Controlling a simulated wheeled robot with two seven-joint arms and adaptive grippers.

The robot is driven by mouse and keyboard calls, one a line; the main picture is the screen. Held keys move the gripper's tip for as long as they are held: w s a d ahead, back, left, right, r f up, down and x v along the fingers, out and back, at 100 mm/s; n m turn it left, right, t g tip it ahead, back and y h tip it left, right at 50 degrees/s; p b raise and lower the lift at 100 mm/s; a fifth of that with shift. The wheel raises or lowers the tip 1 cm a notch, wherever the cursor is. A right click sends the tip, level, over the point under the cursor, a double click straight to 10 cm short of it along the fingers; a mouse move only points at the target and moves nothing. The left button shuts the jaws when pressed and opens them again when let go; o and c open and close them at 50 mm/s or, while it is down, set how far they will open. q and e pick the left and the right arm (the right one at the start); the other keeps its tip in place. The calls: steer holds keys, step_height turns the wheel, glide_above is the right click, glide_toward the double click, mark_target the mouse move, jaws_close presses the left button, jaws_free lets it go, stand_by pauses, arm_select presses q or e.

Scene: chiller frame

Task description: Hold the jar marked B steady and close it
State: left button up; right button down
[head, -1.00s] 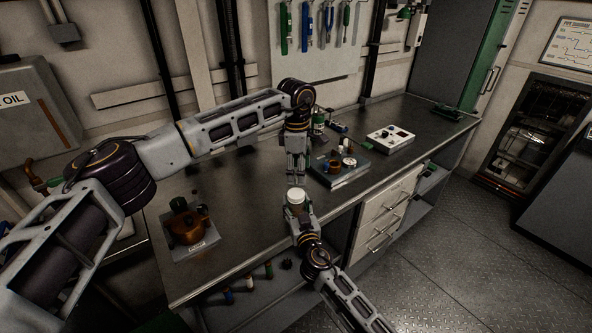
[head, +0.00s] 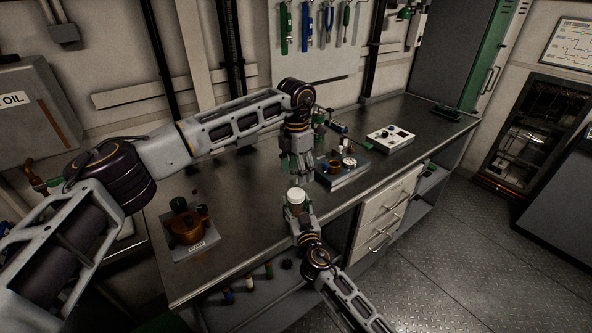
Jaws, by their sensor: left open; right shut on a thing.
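A small brownish jar (head: 295,208) with a white lid (head: 296,194) on its top stands upright in my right gripper (head: 298,214), near the front edge of the bench. The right gripper is shut around the jar body and hides its lower part. The letter on the jar cannot be read at this size. My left gripper (head: 298,171) points down just above the lid. Its fingers are spread, and it is open and empty, apart from the lid.
A tray (head: 345,181) with several small items lies behind and right of the grippers on the bench (head: 255,215). A white box (head: 390,139) stands farther right. A plate (head: 197,249) with an orange-brown pot (head: 187,229) is at the left. The bench between is clear.

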mark_target(296, 193)
arm_select(q)
steer(key=n, duration=0.7)
steer(key=shift+a, duration=0.15)
steer(key=n, duration=0.6)
steer(key=shift+s+n, duration=0.1)
steer(key=shift+n, duration=0.2)
steer(key=shift+f, duration=0.15)
steer(key=shift+f, duration=3.85)
steer(key=c, duration=1.1)
steer(key=shift+o, duration=0.2)
